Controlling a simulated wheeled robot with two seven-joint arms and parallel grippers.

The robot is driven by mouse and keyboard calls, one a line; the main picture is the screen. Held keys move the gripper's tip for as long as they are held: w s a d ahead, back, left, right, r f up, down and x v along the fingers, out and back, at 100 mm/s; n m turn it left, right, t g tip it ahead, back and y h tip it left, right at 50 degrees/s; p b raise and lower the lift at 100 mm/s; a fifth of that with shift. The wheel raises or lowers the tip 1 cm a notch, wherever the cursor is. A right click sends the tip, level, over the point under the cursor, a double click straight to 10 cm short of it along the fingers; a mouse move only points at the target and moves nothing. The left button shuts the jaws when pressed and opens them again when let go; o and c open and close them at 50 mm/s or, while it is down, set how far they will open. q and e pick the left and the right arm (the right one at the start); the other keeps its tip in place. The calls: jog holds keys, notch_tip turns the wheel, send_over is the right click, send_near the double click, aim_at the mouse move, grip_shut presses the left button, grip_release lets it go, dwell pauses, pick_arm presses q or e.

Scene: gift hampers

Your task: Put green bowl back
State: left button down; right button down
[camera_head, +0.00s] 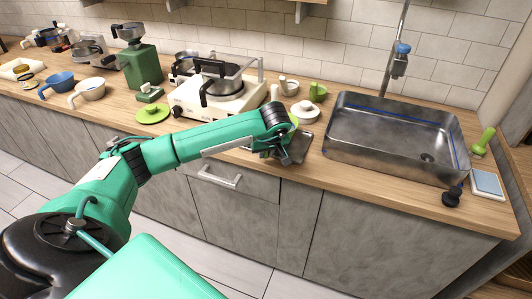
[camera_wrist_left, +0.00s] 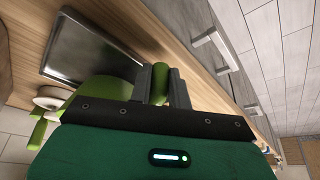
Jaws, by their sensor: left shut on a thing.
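The green bowl (camera_wrist_left: 103,89) shows partly in the left wrist view, behind the dark front edge of my gripper. My left gripper (camera_wrist_left: 160,84) is shut on its green handle, which sits between the two fingers. In the head view my left gripper (camera_head: 270,152) is low near the front edge of the counter, right of the white stove. Only a thin green rim of the bowl (camera_head: 294,122) shows there; my wrist hides the rest. I cannot tell whether the bowl touches the counter. My right gripper is in neither view.
The steel sink (camera_head: 345,153) is to the right. A white lidded item (camera_head: 305,111), a green cup (camera_head: 318,91) and a white cup (camera_head: 288,87) stand behind.

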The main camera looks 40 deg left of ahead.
pick_arm(q)
jog(key=shift+f, duration=0.55)
jog(key=c, duration=1.3)
grip_release()
